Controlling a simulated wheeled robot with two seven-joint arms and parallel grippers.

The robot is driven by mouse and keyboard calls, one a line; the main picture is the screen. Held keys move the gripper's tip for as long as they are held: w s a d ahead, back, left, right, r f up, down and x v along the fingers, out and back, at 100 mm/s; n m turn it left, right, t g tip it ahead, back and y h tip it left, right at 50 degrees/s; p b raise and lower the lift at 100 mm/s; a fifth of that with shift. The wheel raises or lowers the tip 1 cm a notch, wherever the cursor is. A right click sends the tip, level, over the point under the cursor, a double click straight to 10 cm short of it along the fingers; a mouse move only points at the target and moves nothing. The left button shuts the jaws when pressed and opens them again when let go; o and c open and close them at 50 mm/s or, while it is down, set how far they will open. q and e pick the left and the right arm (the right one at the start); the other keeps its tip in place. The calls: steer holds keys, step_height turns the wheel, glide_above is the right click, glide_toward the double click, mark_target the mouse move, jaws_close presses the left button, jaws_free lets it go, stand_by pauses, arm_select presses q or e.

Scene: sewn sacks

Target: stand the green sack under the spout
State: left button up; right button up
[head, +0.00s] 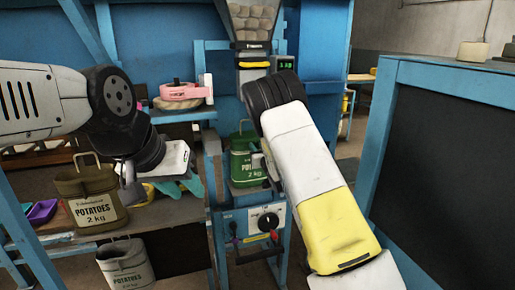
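The green sack (242,168), marked 2 kg, stands upright on the blue filling stand, below the spout (253,62) with its yellow band. Its wire handle (242,127) is up. My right arm comes in from the lower right; its black wrist is in front of the stand. Only a little of my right gripper (268,166) shows, at the sack's right side; its fingers are mostly hidden by my arm, and I cannot tell whether it touches the sack. My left gripper (135,187) is beside the olive sack (88,200), partly hidden by its own wrist; its opening is unclear.
The olive potato sack stands on the left shelf, with a pale sack (125,268) lower down. A purple tray (43,211) and a teal item (192,184) lie nearby. A pink round item (180,91) is behind. A blue-framed dark panel (450,150) closes off the right.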

steer(key=shift+r, duration=0.15)
steer(key=v, duration=1.2)
steer(key=s+d+r+m+g+h, duration=0.3)
steer(key=s+d+r+m+g, duration=0.15)
steer(key=s+d+r, duration=0.5)
steer(key=s+r+n+g, duration=0.1)
steer(key=s+r+g, duration=0.2)
steer(key=s, duration=2.3)
steer(key=d+g, duration=0.1)
steer(key=g, duration=0.2)
steer(key=shift+s, duration=0.3)
